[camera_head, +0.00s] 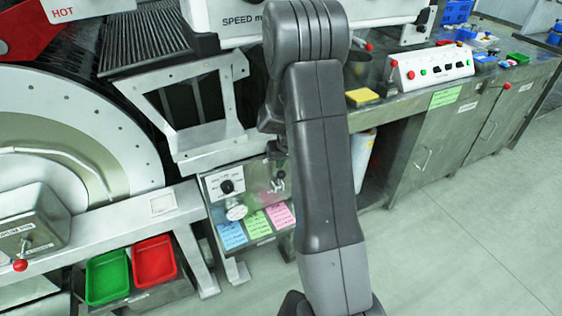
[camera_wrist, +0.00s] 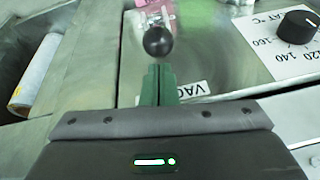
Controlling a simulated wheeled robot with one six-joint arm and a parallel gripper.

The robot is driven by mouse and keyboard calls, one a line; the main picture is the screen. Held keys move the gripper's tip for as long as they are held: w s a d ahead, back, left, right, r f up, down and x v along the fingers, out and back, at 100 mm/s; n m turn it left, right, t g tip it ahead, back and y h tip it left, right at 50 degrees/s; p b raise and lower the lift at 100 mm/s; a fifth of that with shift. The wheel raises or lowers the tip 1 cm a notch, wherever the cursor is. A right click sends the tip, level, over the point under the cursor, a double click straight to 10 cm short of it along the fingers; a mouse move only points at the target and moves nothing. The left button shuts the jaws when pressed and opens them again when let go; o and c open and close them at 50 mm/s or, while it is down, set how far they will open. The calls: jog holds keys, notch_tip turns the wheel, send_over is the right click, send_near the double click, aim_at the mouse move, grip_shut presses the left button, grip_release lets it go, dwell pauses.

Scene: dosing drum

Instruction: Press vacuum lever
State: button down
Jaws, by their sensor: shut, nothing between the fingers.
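The vacuum lever shows in the wrist view as a round black knob (camera_wrist: 158,42) in front of a metal panel. A partly covered label starting "VAC" (camera_wrist: 190,91) is on the panel beside it. My gripper (camera_wrist: 158,72) has its green fingers together and empty, with their tips just below the knob in the picture. Whether they touch the knob I cannot tell. In the head view, a small dark lever (camera_head: 280,180) shows on the control panel (camera_head: 258,178), right beside my arm. My fingers are hidden behind my arm there.
A black dial (camera_wrist: 296,27) on a white temperature plate is at the right of the wrist view. A whitish cylinder (camera_wrist: 36,72) is at the left. In the head view, green (camera_head: 108,277) and red (camera_head: 154,262) trays sit below the drum. The right floor is clear.

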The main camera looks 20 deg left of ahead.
jog(key=shift+s+d+f+b, duration=0.1)
jog(key=shift+f+b, duration=0.05)
jog(key=shift+b, duration=0.6)
jog(key=shift+s+d+b, duration=0.1)
jog(key=shift+d+b, duration=0.05)
jog(key=shift+b, duration=0.15)
